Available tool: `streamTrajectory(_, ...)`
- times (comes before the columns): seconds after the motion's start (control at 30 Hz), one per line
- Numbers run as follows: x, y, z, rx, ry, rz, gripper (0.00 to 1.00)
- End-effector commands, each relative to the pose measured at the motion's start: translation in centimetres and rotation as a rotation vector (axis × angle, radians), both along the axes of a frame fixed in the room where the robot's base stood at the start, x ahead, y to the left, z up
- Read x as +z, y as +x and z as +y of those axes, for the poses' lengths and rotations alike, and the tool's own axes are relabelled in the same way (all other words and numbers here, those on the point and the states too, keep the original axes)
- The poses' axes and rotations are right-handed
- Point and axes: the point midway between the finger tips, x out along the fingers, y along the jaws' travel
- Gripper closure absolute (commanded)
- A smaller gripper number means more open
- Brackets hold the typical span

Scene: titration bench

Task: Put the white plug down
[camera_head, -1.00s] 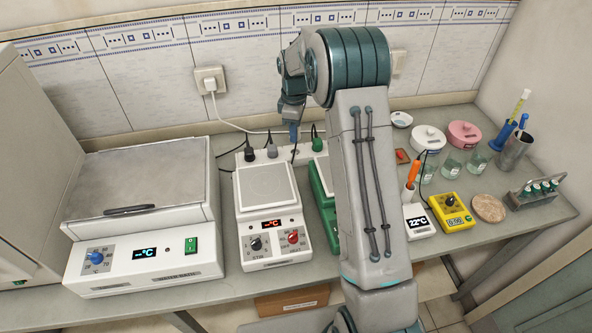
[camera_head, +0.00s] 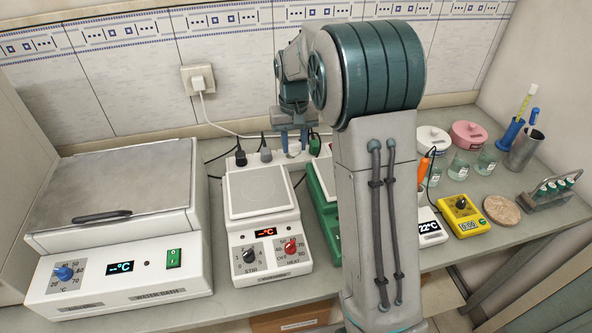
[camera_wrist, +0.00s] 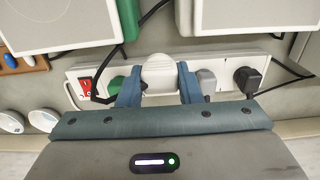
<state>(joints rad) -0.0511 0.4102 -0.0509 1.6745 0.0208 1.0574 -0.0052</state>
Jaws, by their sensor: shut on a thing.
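The white plug (camera_wrist: 160,72) sits between the two blue-grey fingers of my gripper (camera_wrist: 160,88) in the wrist view, and the fingers are shut on it. It is over the white power strip (camera_wrist: 222,68), between a green plug (camera_wrist: 116,84) and a grey plug (camera_wrist: 206,80). I cannot tell whether it touches the strip or is held just above it. In the head view my gripper (camera_head: 292,143) points down at the strip behind the hotplates, and the white plug is hard to make out there.
A black plug (camera_wrist: 246,80) and a red switch (camera_wrist: 86,86) are also on the strip. The water bath (camera_head: 118,225) is at left. Glassware and a yellow meter (camera_head: 461,215) are at right.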

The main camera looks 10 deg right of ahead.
Motion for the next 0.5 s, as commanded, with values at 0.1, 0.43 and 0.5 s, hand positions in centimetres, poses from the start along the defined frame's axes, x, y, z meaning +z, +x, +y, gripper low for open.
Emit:
streamTrajectory(0.1, -2.3, -0.1, 0.1, 0.002, 0.0, 0.005, 1.0)
streamTrajectory(0.43, -5.6, -0.1, 0.0, 0.002, -0.001, 0.004, 1.0)
streamTrajectory(0.5, -6.7, -0.1, 0.0, 0.002, -0.001, 0.005, 1.0)
